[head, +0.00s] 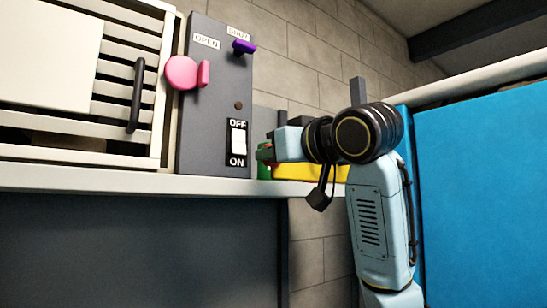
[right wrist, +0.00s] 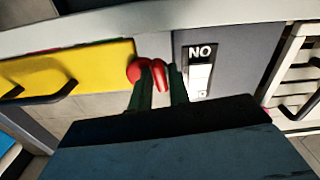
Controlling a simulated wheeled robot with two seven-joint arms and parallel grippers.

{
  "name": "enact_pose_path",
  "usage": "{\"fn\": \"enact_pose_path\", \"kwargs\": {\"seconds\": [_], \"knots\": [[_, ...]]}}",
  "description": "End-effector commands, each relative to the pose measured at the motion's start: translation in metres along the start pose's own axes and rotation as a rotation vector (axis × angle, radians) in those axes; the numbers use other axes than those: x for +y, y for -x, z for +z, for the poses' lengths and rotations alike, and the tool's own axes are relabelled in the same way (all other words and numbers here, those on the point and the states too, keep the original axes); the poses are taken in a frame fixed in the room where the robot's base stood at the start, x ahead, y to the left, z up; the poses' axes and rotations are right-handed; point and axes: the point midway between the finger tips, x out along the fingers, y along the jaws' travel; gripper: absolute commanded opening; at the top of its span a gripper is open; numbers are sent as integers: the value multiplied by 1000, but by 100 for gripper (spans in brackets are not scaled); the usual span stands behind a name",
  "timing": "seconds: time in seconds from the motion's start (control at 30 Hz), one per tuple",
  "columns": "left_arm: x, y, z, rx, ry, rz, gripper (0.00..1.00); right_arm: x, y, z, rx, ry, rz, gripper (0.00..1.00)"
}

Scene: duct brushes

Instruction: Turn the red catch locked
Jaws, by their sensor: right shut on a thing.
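The red catch (right wrist: 158,74) has a round boss and a narrow lever, and shows at the top middle of the right wrist view, which is turned upside down. My right gripper (right wrist: 161,88) has its dark green fingers on either side of the lever and is shut on it. In the head view my right gripper (head: 263,156) is just right of the grey panel, and the catch is mostly hidden there. The lever's exact angle is hard to judge. My left gripper is not in view.
The grey panel (head: 214,125) carries a pink knob (head: 181,72), a purple lever (head: 243,47) and an OFF/ON switch (head: 238,138). A slatted unit with a black handle (head: 136,95) stands left. A yellow body (head: 310,172) is behind my right arm. A blue surface (head: 485,190) stands right.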

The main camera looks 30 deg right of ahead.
Motion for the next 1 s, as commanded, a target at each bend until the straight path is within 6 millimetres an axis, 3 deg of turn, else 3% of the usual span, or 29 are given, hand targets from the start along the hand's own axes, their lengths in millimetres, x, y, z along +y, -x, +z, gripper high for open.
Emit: {"fn": "enact_pose_path", "kwargs": {"seconds": [0.3,0.83,0.87,0.93,1.0], "knots": [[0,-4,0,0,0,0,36,0,0,1,-2,-112,0,0],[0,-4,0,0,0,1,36,0,0,0,-2,-130,-1,0],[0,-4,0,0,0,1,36,0,0,0,-2,-130,-1,22],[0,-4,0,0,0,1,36,0,0,0,-2,-130,0,31],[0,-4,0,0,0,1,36,0,0,0,-1,-130,0,34]]}}
